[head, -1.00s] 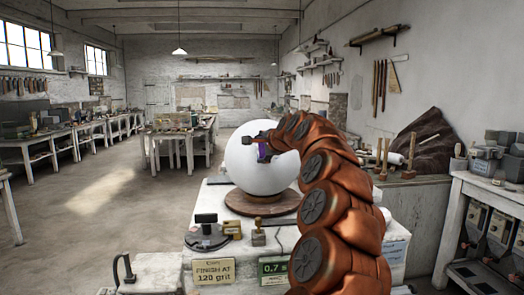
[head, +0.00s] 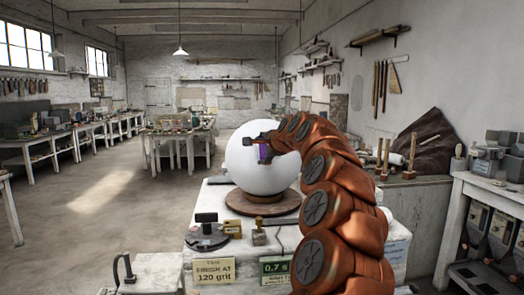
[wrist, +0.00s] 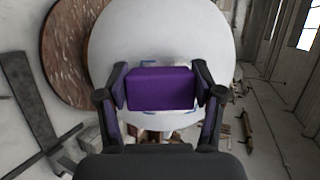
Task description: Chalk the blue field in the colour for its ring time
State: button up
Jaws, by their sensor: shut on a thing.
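A large white plaster sphere (head: 246,168) rests on a round brown stand (head: 246,203) on the bench. It also shows in the wrist view (wrist: 160,35). My gripper (head: 262,150) is shut on a purple block (wrist: 160,89), gripping it by its two ends. The block is in front of the sphere's face; whether it touches the surface I cannot tell. Small blue line marks (wrist: 148,62) show on the sphere beside the block, and the block hides what lies between them. No filled colour patch is visible on the sphere.
A sign reading "FINISH AT 120 grit" (head: 214,271) and a green sign reading "0.7 s" (head: 275,268) are on the bench front. A dark round tool (head: 207,238) and small blocks stand before the sphere. Open floor (head: 80,220) lies to the left.

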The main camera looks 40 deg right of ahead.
jog(key=shift+s+a+f+b, duration=0.1)
jog(key=shift+s+f+b, duration=0.05)
jog(key=shift+f+b, duration=0.3)
jog(key=shift+s+a+f+b, duration=0.15)
jog(key=shift+f+b, duration=0.15)
jog(key=shift+f, duration=0.15)
jog(key=shift+w+d+r+p, duration=0.15)
jog(key=shift+w+r+p, duration=0.05)
jog(key=shift+r+p, duration=0.25)
jog(key=shift+w+d+r+p, duration=0.15)
jog(key=shift+r+p, duration=0.2)
jog(key=shift+r, duration=0.2)
jog(key=shift+r, duration=0.1)
jog(key=shift+w+d+r+p, duration=0.15)
jog(key=shift+w+r+p, duration=0.2)
jog(key=shift+r+p, duration=0.4)
jog(key=shift+f, duration=0.1)
jog(key=shift+s+a+f+b, duration=0.2)
jog(key=shift+s+f+b, duration=0.1)
jog(key=shift+b, duration=0.25)
jog(key=shift+s+a+f+b, duration=0.25)
jog(key=shift+s+a+b, duration=0.15)
jog(key=shift+s+b, duration=0.15)
jog(key=shift+w+d+f, duration=0.25)
jog(key=shift+w+d, duration=0.15)
jog(key=shift+w, duration=0.1)
